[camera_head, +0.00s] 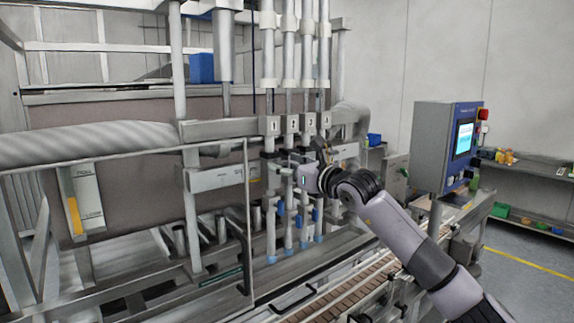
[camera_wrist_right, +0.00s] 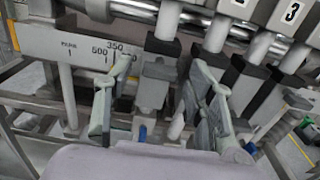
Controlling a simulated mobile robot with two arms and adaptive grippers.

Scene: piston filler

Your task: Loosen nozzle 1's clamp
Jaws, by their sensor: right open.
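Nozzle 1 (camera_head: 270,215) hangs upright below the plate marked 1 (camera_head: 273,125), leftmost in a row of nozzles on the filler. In the right wrist view, a grey block under a dark collar (camera_wrist_right: 160,47) shows between the fingers; it seems to belong to the leftmost nozzle column, whose number is out of frame. I cannot clearly make out the clamp handle. My right gripper (camera_head: 306,176) is in front of the nozzle row. In the right wrist view its fingers (camera_wrist_right: 152,88) are spread, and I see nothing gripped. My left gripper is not in view.
Neighbouring nozzles (camera_head: 304,215) with blue parts hang close to the right. A scale plate (camera_wrist_right: 75,48) is left of the fingers. A conveyor (camera_head: 350,285) runs below. A control panel (camera_head: 448,145) stands right of my arm. A frame rail (camera_head: 248,220) rises at left.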

